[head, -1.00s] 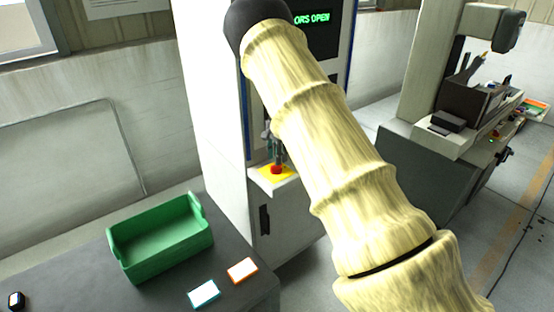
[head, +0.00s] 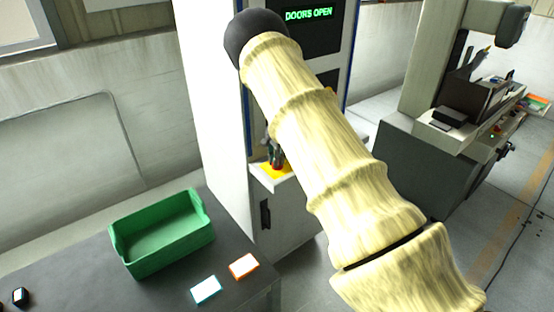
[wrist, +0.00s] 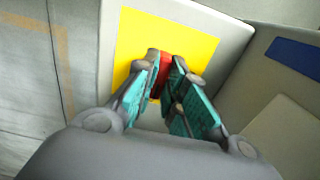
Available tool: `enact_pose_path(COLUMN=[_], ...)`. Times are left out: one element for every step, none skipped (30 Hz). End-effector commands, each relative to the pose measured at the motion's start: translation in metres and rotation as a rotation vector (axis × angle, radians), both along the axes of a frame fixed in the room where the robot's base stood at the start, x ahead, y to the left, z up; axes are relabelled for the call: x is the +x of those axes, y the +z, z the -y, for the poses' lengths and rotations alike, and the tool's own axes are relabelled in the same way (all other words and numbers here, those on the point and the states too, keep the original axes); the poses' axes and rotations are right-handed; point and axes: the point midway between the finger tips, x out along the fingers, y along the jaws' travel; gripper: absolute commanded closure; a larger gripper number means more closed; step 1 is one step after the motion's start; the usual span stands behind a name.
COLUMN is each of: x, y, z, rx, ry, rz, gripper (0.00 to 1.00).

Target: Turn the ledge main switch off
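The ledge main switch shows as a red handle (wrist: 159,63) on a yellow plate (wrist: 196,47), on a small light ledge (wrist: 231,37) of the tall cabinet. In the wrist view my gripper (wrist: 163,74) points at it, with one finger on each side of the red part. The fingertips are close together with little gap to the red. Whether they press on it I cannot tell. In the head view my gripper (head: 275,154) is down at the yellow plate (head: 265,172) and hides most of the switch. The handle's angle is hidden.
The cabinet's screen (head: 309,15) reads "DOORS OPEN". A green bin (head: 163,262) and two small cards, one teal-edged (head: 206,289) and one orange-edged (head: 244,266), lie on the dark table at lower left. A grey machine (head: 425,165) stands at right.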

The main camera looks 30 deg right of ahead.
Motion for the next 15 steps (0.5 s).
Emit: enact_pose_path(x=[0.0007, 0.0008, 0.0009, 0.0009, 0.001, 0.0012, 0.0013, 0.0013, 0.0014, 0.0015, 0.0015, 0.0015, 0.0015, 0.0015, 0.0014], y=[0.0035, 0.0037, 0.004, 0.0041, 0.0042, 0.0043, 0.0043, 0.0042, 0.0041, 0.004, 0.0038, 0.0036, 0.0033, 0.0031, 0.003], z=[0.0008, 0.0009, 0.0008, 0.0009, 0.001, 0.001, 0.001, 0.001, 0.001, 0.0011, 0.0011, 0.0012, 0.0013, 0.0015, 0.0018], rx=[-0.001, -0.001, -0.002, -0.002, -0.002, -0.002, -0.002, -0.002, -0.002, -0.002, -0.002, -0.001, -0.001, -0.002, -0.002], ry=[0.0, 0.0, 0.0, 0.001, 0.001, 0.003, 0.005, 0.009, 0.015, 0.021, 0.029, 0.043, 0.054, 0.067, 0.089], rz=[0.001, 0.002, 0.002, 0.002, 0.002, 0.003, 0.003, 0.003, 0.003, 0.003, 0.004, 0.004, 0.005, 0.005, 0.004], gripper=[1.0, 1.0, 1.0, 1.0, 1.0, 1.0, 1.0, 1.0, 1.0, 1.0, 1.0, 1.0, 1.0, 1.0, 1.0])
